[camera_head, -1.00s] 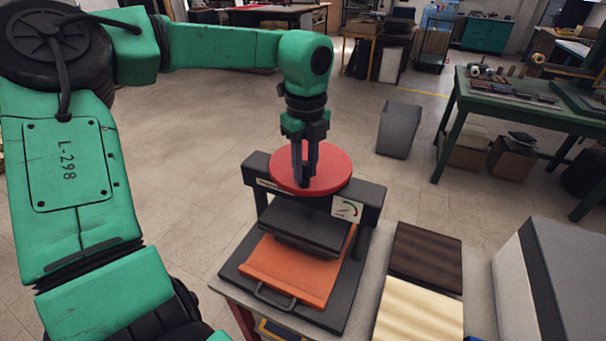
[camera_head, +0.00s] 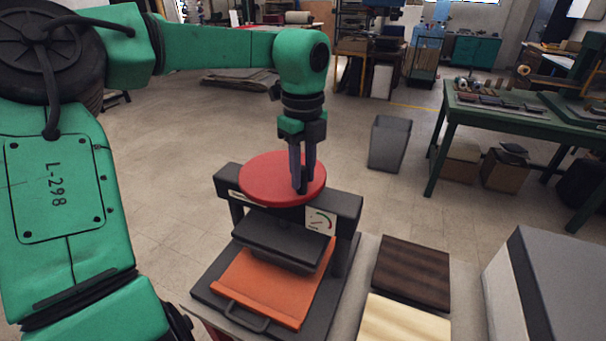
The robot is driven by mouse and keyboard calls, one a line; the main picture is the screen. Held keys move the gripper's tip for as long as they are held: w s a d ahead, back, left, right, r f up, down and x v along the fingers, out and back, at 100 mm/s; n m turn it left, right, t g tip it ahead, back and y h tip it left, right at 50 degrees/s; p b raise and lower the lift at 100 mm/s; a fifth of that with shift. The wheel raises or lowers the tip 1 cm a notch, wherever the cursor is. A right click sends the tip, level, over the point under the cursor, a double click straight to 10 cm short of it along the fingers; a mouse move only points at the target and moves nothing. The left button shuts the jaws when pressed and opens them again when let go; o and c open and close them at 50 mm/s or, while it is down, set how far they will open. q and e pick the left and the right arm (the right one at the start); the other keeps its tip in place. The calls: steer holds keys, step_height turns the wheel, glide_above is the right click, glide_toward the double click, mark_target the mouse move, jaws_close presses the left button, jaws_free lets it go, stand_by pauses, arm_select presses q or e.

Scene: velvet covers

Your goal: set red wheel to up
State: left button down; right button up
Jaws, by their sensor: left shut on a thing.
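The red wheel (camera_head: 265,178) is a flat round disc lying level on top of a black press frame (camera_head: 346,210). My left gripper (camera_head: 301,188) points down at the wheel's front right part, its fingers shut on the wheel's dark handle, which they mostly hide. Below the wheel a black pressing plate (camera_head: 278,243) hangs over an orange tray (camera_head: 265,288) with a dark front handle. A gap shows between plate and tray at the front. A small white gauge (camera_head: 321,219) with a coloured arc sits on the frame's front; its needle is too small to read. My right gripper is not in view.
A dark wood board (camera_head: 412,272) and a pale board (camera_head: 405,320) lie right of the press on its table. A grey-white box (camera_head: 555,290) stands farther right. A grey bin (camera_head: 390,143) and a green workbench (camera_head: 520,112) stand behind on open floor.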

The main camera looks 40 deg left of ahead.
arm_select(q)
steer(key=shift+w+a+r, duration=0.1)
steer(key=shift+w, duration=0.05)
steer(key=c, duration=0.8)
jaws_free()
steer(key=shift+c, duration=0.2)
steer(key=shift+o, duration=0.9)
steer(key=shift+a, duration=0.2)
step_height(320, 180, up, 14)
steer(key=p, duration=0.1)
steer(key=shift+r, duration=0.15)
